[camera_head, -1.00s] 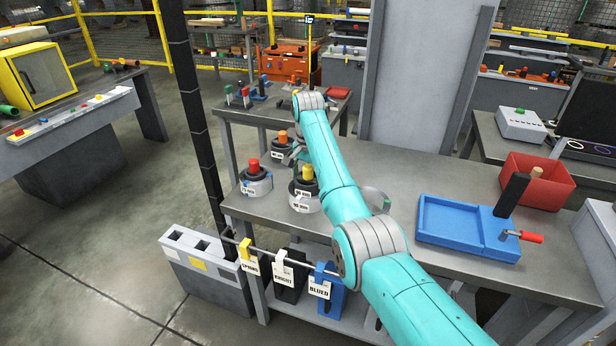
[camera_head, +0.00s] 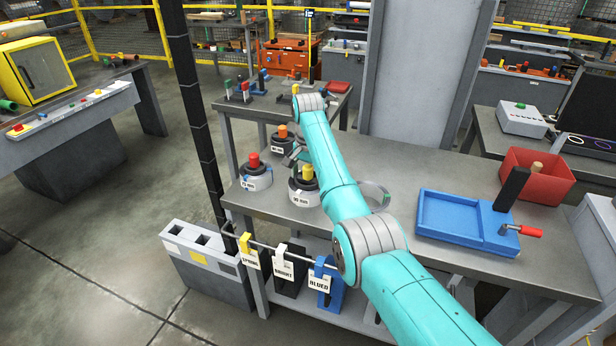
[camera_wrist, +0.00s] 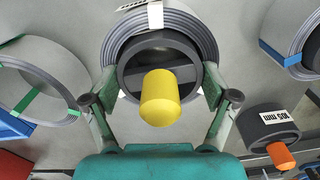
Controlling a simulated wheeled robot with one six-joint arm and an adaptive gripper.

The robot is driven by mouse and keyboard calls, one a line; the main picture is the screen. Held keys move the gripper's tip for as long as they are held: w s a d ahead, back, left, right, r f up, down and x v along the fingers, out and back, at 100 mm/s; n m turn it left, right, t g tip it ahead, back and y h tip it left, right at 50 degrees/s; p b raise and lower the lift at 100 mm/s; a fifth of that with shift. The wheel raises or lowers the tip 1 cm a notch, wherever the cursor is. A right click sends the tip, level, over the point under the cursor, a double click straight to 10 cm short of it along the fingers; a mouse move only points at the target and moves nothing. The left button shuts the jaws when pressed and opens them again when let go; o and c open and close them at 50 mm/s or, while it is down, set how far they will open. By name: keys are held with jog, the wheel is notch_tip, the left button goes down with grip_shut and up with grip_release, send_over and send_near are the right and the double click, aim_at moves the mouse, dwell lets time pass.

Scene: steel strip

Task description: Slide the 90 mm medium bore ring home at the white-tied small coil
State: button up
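The 90 mm ring is a dark ring with a yellow knob (camera_head: 307,172). It stands at the white-tied small coil (camera_head: 306,198), low in or on its bore; how deep, I cannot tell. In the wrist view the yellow knob (camera_wrist: 160,97) is centred, with the dark ring (camera_wrist: 125,70) around it. The grey coil (camera_wrist: 208,35) and its white tie (camera_wrist: 155,14) show behind. My gripper (camera_wrist: 160,88) has a finger on either side of the dark ring, seemingly touching it. In the head view my arm partly hides the gripper.
A green-tied coil (camera_wrist: 62,65) and a blue-tied coil (camera_wrist: 285,25) flank the white-tied one. A blue tray (camera_head: 440,232) and red bin (camera_head: 545,190) stand right.

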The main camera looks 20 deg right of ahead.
jog(key=shift+o, duration=0.7)
jog(key=shift+f, duration=0.1)
notch_tip(320, 180, up, 12)
dwell(0.3)
